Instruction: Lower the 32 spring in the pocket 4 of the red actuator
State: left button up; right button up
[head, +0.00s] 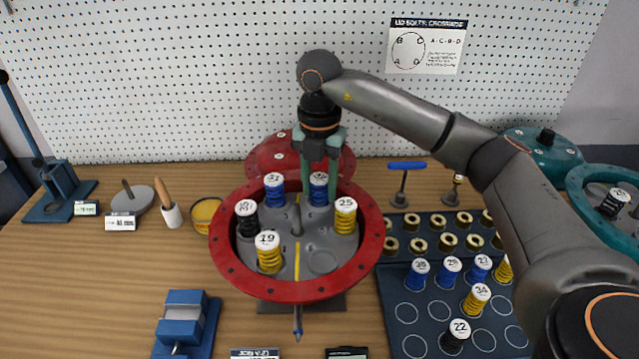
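The red actuator (226,270) stands open on the bench in the middle, a round flanged bowl with grey pockets around a central stem. Other capped springs stand around: blue (274,194), black (246,224), yellow 19 (268,258), yellow 25 (345,221). The front-right pocket (322,262) is empty. My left gripper is out of view.
A red cover (268,157) stands behind the actuator. A dark blue spring tray (399,335) at right holds several springs and brass-coloured rings. A blue vise (186,318) is at front left. A teal actuator (580,190) is at far right.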

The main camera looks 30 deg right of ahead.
jog(key=o, duration=0.5)
jog(key=shift+r, duration=0.55)
notch_tip(320, 180, up, 12)
jog(key=shift+f+p, duration=0.25)
jog(key=shift+p, duration=0.8)
